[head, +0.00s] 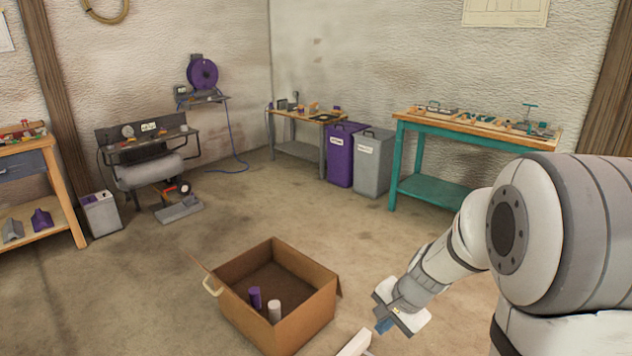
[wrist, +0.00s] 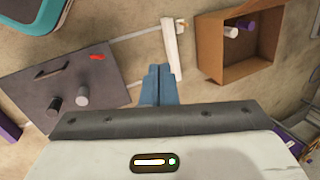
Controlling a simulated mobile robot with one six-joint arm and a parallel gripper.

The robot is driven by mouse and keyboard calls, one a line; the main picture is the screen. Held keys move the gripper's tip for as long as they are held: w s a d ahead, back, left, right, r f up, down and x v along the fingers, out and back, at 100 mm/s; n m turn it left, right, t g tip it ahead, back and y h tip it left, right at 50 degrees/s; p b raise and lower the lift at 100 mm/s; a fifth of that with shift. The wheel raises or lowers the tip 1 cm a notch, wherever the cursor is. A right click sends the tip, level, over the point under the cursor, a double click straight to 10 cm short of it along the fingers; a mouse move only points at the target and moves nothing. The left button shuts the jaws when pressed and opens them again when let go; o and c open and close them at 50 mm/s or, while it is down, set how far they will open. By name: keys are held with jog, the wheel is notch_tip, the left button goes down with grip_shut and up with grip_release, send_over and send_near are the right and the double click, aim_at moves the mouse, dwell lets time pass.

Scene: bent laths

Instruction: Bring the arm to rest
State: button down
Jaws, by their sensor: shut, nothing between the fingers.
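My gripper (head: 384,326) hangs over the floor to the right of the open cardboard box in the head view, its blue fingers pointing down. In the wrist view my gripper (wrist: 161,75) has its blue fingers together, with nothing between them. A pale lath (wrist: 173,50) lies beyond the fingertips in the wrist view, close to them in the picture. Whether they touch it cannot be told. A pale bar end (head: 355,343) shows at the bottom edge of the head view, left of the gripper.
The cardboard box (head: 306,316) holds a purple cylinder (head: 255,297) and a white cylinder (head: 274,311). A grey board (wrist: 35,88) with two grey pegs shows in the wrist view. A teal workbench (head: 437,190) stands behind my arm.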

jog(key=s+r+n+h+p, duration=0.3)
jog(key=s+r+n+p, duration=0.3)
jog(key=s+r, duration=1.1)
jog(key=r+n, duration=0.1)
jog(key=n, duration=0.2)
jog(key=shift+d+r+n+p, duration=0.2)
jog(key=shift+r+n+p, duration=0.05)
jog(key=shift+n+p, duration=0.15)
